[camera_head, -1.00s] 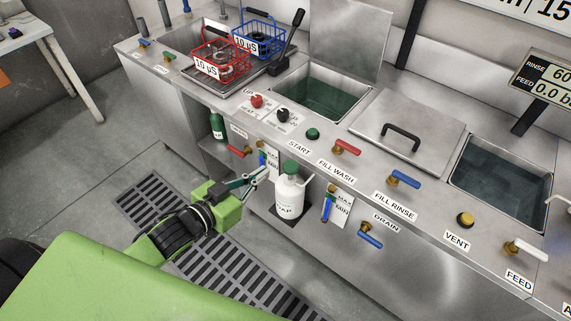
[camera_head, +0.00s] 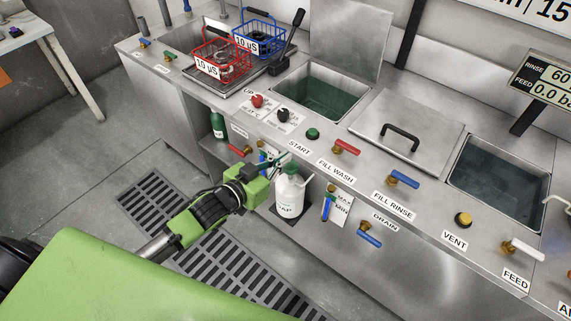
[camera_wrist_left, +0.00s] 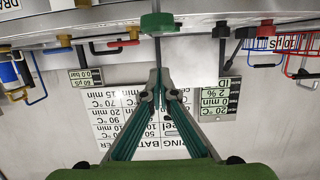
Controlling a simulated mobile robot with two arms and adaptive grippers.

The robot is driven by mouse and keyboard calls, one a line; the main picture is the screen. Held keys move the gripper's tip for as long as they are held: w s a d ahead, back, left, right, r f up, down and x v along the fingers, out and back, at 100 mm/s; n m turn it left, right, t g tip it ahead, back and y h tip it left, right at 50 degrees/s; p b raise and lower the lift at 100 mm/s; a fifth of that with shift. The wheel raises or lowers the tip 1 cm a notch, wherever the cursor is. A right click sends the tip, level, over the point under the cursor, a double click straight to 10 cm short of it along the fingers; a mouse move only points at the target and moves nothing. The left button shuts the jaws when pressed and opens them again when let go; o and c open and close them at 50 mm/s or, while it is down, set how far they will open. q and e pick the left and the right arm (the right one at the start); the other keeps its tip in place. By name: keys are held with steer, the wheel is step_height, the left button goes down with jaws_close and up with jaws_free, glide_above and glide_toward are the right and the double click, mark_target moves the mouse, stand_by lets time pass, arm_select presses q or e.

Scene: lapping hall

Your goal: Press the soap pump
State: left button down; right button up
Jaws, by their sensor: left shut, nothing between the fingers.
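The soap bottle (camera_head: 289,195) is white, with a green pump head (camera_head: 291,168) on top. It stands upright on a dark ledge at the front of the steel counter. My left gripper (camera_head: 287,157) is shut and empty. In the head view its fingertips appear just above and left of the pump head; I cannot tell whether they touch it. My right gripper is not in view.
A green START button (camera_head: 312,134) and a red-handled valve (camera_head: 346,147) sit on the counter above. A red lever (camera_head: 241,150) and a green bottle (camera_head: 217,125) are to the left. The floor grate (camera_head: 150,195) is clear.

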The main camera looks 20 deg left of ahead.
mark_target(286, 173)
arm_select(q)
steer(key=shift+w+d+f, duration=0.1)
steer(key=shift+w+f, duration=0.1)
steer(key=shift+f, duration=0.55)
steer(key=shift+w+d+f, duration=0.1)
steer(key=shift+w+f, duration=0.05)
steer(key=shift+f, duration=0.55)
steer(key=shift+w+f, duration=0.2)
steer(key=shift+f, duration=0.55)
step_height(286, 173, down, 3)
steer(key=shift+r+b, duration=0.1)
steer(key=shift+b, duration=0.65)
steer(key=shift+s, duration=0.1)
